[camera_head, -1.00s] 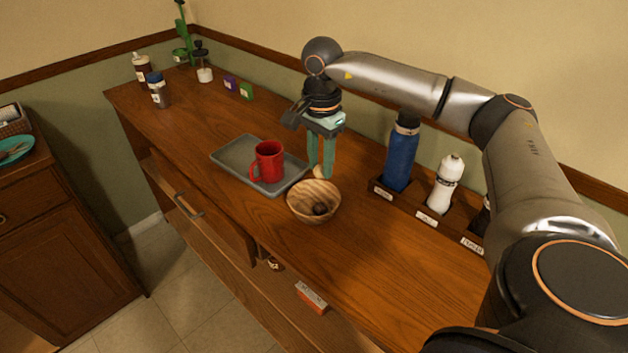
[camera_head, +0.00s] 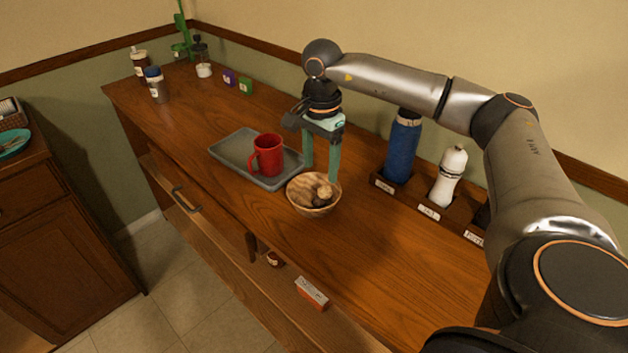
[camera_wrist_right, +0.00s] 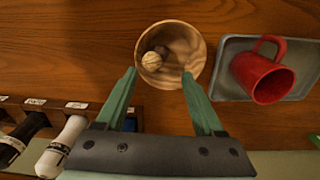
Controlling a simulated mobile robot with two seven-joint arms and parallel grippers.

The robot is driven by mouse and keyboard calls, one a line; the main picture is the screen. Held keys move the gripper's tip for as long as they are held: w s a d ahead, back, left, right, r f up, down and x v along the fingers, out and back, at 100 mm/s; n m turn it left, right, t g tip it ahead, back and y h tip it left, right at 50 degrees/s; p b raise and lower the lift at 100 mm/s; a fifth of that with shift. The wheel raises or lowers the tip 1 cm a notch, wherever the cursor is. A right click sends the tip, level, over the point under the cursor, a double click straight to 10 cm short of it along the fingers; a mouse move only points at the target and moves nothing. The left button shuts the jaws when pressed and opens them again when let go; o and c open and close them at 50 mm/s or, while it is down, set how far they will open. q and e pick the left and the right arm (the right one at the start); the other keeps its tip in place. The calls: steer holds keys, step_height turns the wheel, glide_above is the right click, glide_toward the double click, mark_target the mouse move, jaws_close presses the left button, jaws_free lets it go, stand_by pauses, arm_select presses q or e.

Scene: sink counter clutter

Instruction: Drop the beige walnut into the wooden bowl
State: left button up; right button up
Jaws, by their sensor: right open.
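The beige walnut (camera_head: 324,191) lies inside the wooden bowl (camera_head: 298,198), beside a darker brown round item (camera_head: 319,201). In the right wrist view the beige walnut (camera_wrist_right: 152,61) rests inside the bowl (camera_wrist_right: 196,45), and the darker item shows partly behind it. My right gripper (camera_head: 321,175) is open and empty, its green fingers just behind and above the bowl's far rim. In the right wrist view its fingertips (camera_wrist_right: 159,72) are spread apart near the bowl's edge. My left gripper is out of view.
A red mug (camera_head: 268,155) stands on a grey tray (camera_head: 226,151) left of the bowl. A blue bottle (camera_head: 402,150) and a white bottle (camera_head: 449,176) stand in a labelled wooden rack to the right.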

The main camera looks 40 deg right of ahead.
step_height(320, 180, up, 13)
steer(key=shift+f+p, duration=0.2)
steer(key=shift+p, duration=0.15)
stand_by(0.5)
